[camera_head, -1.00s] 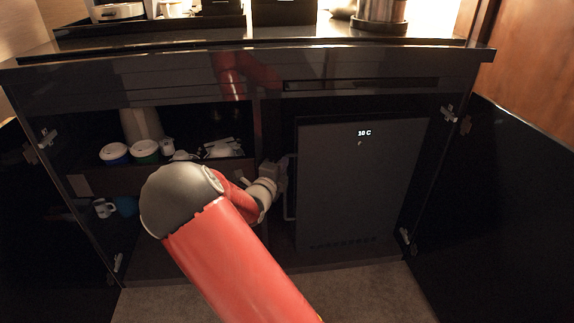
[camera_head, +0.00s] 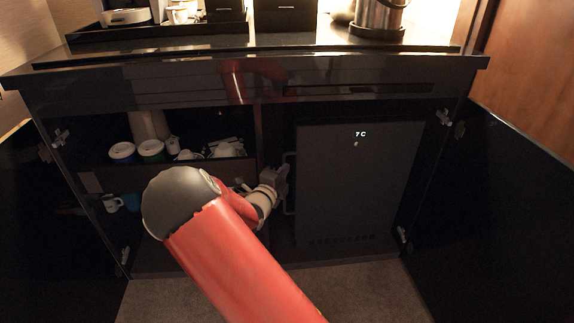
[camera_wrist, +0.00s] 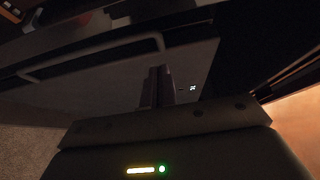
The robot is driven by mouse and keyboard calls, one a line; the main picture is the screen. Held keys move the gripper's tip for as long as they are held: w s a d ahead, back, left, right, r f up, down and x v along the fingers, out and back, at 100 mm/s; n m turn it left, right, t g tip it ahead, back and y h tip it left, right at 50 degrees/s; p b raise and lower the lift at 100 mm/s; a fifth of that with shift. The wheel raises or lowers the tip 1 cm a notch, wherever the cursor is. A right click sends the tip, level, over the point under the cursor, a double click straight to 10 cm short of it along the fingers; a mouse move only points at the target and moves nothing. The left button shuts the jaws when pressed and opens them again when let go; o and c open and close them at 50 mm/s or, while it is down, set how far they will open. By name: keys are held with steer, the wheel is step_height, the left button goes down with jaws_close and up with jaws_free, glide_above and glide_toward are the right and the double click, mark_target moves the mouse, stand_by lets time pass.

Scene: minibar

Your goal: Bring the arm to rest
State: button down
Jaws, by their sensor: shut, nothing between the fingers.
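My red arm reaches up from the bottom of the head view into the space before the open cabinet. My gripper (camera_head: 284,176) is small and dark there, beside the left edge of the fridge door (camera_head: 358,190) and its handle (camera_head: 290,185). In the wrist view my gripper (camera_wrist: 159,72) has its fingers together with nothing between them. The grey fridge door (camera_wrist: 100,80) lies beyond them, and its handle (camera_wrist: 90,56) runs above and to the left, apart from the fingers. The fridge looks shut. I cannot tell how near the fingers are to the door.
Cabinet doors stand open at left (camera_head: 40,200) and right (camera_head: 500,200). A shelf at left holds lidded cups (camera_head: 122,151) and other cups. The counter (camera_head: 300,44) above carries a metal bucket (camera_head: 380,14) and a tray. Carpet (camera_head: 370,290) lies clear in front.

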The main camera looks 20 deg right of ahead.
steer(key=w+a+v, duration=0.1)
steer(key=v, duration=0.8)
steer(key=s+d+r+m+g+y, duration=0.15)
steer(key=s+d+m+g, duration=0.35)
steer(key=s+m, duration=0.5)
steer(key=s+d+r+m+g+y, duration=0.1)
steer(key=s+d+r+m+g, duration=0.35)
steer(key=m, duration=0.95)
steer(key=s+a+r+m+t+y, duration=0.1)
steer(key=s+a+r+m+y, duration=0.2)
steer(key=s+a+m+y, duration=0.2)
steer(key=s+a+r+m+t+y, duration=0.1)
steer(key=s+a+r+m+y, duration=0.3)
steer(key=s+m, duration=0.8)
steer(key=a+m+y, duration=0.1)
steer(key=m, duration=0.3)
steer(key=shift+a+r, duration=0.25)
steer(key=shift+a, duration=0.1)
